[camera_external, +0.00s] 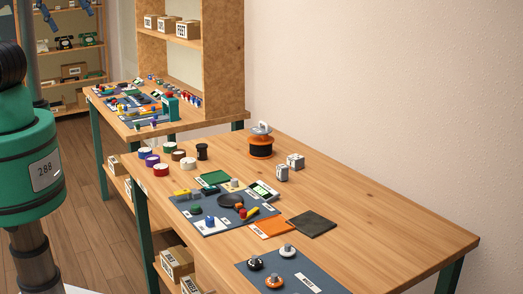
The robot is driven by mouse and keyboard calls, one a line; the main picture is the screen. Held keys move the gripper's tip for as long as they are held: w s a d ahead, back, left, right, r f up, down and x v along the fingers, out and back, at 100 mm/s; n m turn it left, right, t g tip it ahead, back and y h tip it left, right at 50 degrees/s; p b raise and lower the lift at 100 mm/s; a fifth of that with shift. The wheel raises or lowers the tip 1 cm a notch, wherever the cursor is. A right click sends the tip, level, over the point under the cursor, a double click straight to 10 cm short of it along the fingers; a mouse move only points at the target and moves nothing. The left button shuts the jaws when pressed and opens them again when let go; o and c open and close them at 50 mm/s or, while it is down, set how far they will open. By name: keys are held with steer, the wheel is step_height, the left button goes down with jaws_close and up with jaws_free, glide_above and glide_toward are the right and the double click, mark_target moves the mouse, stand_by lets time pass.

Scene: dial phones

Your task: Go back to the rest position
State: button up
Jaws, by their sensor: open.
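My gripper is not in this view, so its fingers and anything near them are hidden from me. The task names no object. The near wooden workbench (400,220) holds a blue-grey mat (187,205) with several small parts on it. A second blue-grey mat (318,272) lies at the front edge of the picture with a few round knobs on it.
An orange-and-black spool (261,145) and two white cubes (288,168) stand toward the wall. Several coloured round containers (161,170) line the left edge. A second bench (112,121) behind is crowded. The right half of the near bench is bare.

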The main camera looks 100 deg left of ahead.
step_height(320, 180, down, 13)
steer(key=b, duration=1.3)
steer(key=shift+f, duration=0.15)
